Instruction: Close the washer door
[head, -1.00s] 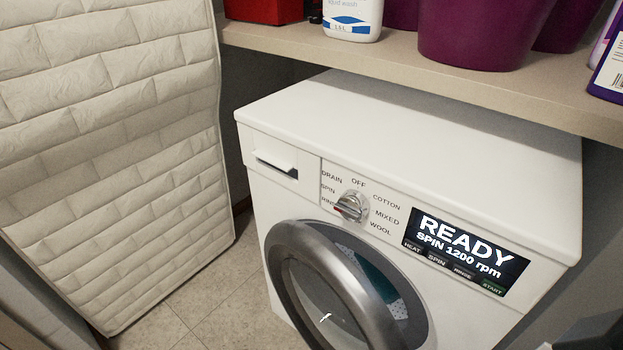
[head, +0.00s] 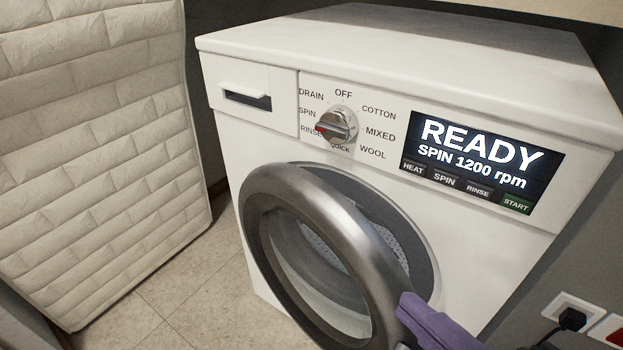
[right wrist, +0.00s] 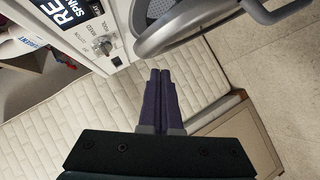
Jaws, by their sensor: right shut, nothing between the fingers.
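The white washer (head: 268,140) fills the middle of the head view. Its round door (head: 300,190), with a thick silver-grey rim and glass, stands partly open, swung out from the front. The perforated drum shows in the gap behind it. My right gripper (head: 405,304), with purple fingers, is shut and empty at the door rim's lower right edge; contact cannot be told. In the right wrist view, the shut fingers (right wrist: 160,73) point toward the door rim (right wrist: 150,43), which lies just beyond their tips. The washer front (right wrist: 122,25) also shows there. My left gripper is not in view.
A quilted white panel (head: 95,150) stands left of the washer, with bare tiled floor (head: 190,285) between. A wall socket with a black plug (head: 572,318) is at lower right. The panel (right wrist: 60,120) also shows in the right wrist view.

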